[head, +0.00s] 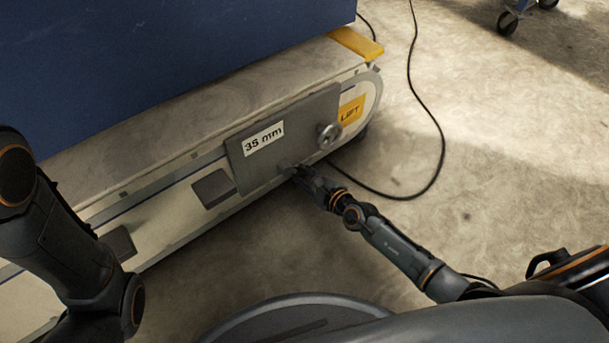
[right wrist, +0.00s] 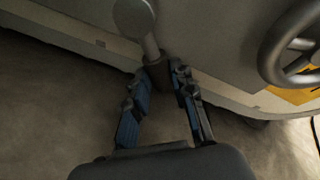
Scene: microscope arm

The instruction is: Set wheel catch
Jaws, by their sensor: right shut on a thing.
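The wheel catch shows in the right wrist view as a small metal lever (right wrist: 147,32) with a round hub and a dark end. It sits low on the grey panel (head: 310,110) marked "35 mm". In the head view my gripper largely hides it. My right gripper (right wrist: 166,80) is shut on the dark end of the lever, one finger on each side. In the head view the right gripper (head: 300,174) is at the lower edge of the panel. A metal handwheel (head: 329,137) is on the panel above and right of it; it also shows in the wrist view (right wrist: 283,62). My left gripper is out of view.
The panel is on the side of a long pale base (head: 170,228) under a large blue body (head: 150,70). A yellow "LIFT" label (head: 351,110) is near the base's rounded end. A black cable (head: 437,135) lies on the concrete floor. The floor at right is mostly clear.

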